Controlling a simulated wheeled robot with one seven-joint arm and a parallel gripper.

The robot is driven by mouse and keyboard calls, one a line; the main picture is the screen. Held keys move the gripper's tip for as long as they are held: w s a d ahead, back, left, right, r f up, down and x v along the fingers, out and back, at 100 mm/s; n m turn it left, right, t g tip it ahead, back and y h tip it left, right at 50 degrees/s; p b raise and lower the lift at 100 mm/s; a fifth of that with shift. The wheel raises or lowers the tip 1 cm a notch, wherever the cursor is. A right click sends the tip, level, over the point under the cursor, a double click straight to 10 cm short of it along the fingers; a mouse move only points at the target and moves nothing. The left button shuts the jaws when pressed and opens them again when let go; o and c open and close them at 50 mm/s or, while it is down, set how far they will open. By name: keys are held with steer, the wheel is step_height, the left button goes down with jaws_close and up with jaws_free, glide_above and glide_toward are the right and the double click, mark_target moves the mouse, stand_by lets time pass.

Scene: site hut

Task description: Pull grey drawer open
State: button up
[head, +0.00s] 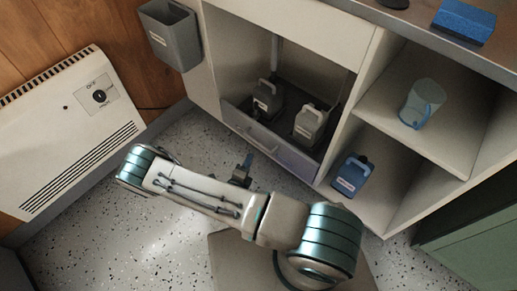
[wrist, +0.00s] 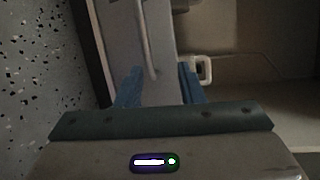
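The grey drawer (head: 290,157) is low in the white cabinet, and two grey jugs (head: 267,98) (head: 309,124) stand behind its front. I cannot tell whether it is fully shut or slightly out. Its bar handle (head: 262,136) is on the front face; in the wrist view the handle (wrist: 145,40) runs down toward the space between my fingers. My gripper (head: 243,168) is in front of the drawer, near the handle. In the wrist view my gripper (wrist: 160,88) has its two blue fingers apart, with the handle's near end between them; no grip on it shows.
A blue bottle (head: 351,175) stands on the lower shelf right of the drawer, and a clear blue jug (head: 422,104) on the shelf above. A white heater (head: 68,125) and a grey bin (head: 171,35) are at left. Speckled floor (head: 185,145) in front of the drawer is clear.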

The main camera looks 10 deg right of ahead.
mark_target(258, 142)
steer(key=shift+n+y, duration=0.5)
steer(key=shift+n, duration=0.2)
steer(key=b+x, duration=0.1)
steer(key=x, duration=0.3)
steer(key=f+b+x, duration=0.1)
steer(key=b+x, duration=0.1)
steer(key=x, duration=0.3)
steer(key=f+b+x, duration=0.1)
steer(key=b+x, duration=0.1)
steer(key=x, duration=0.3)
steer(key=shift+s+a, duration=0.15)
steer(key=shift+a, duration=0.1)
jaws_close()
